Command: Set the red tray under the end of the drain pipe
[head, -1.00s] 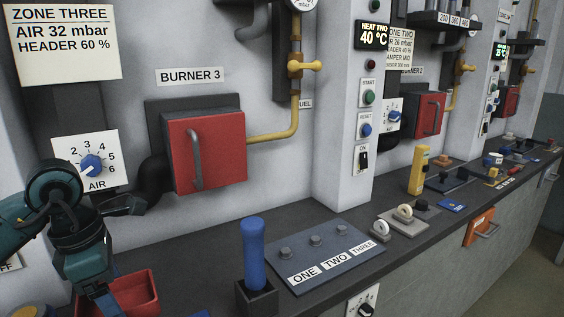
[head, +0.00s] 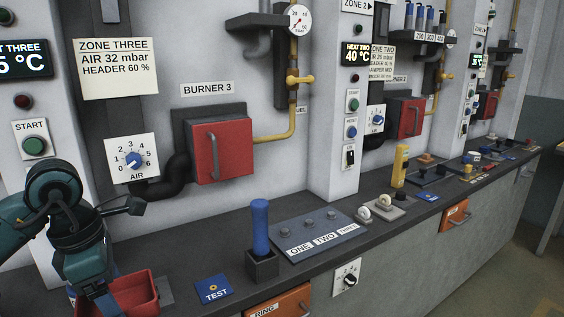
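My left gripper (head: 100,300) is at the lower left, its fingers pointing down at the near left wall of the red tray (head: 142,291). The tray keeps its place against the gripper while the scene shifts, so it appears held. The fingertips are hidden by the tray wall and the lower picture edge. I cannot pick out the drain pipe's end for sure; a thick black pipe (head: 172,186) bends down from burner 3, and a grey pipe (head: 258,42) bends under a wall shelf. My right gripper is not in view.
The dark counter (head: 200,255) runs to the right. On it stand a blue-handled lever (head: 260,228), a blue TEST plate (head: 213,289) and a ONE TWO THREE panel (head: 312,236). An orange drawer front (head: 285,303) is below the counter edge.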

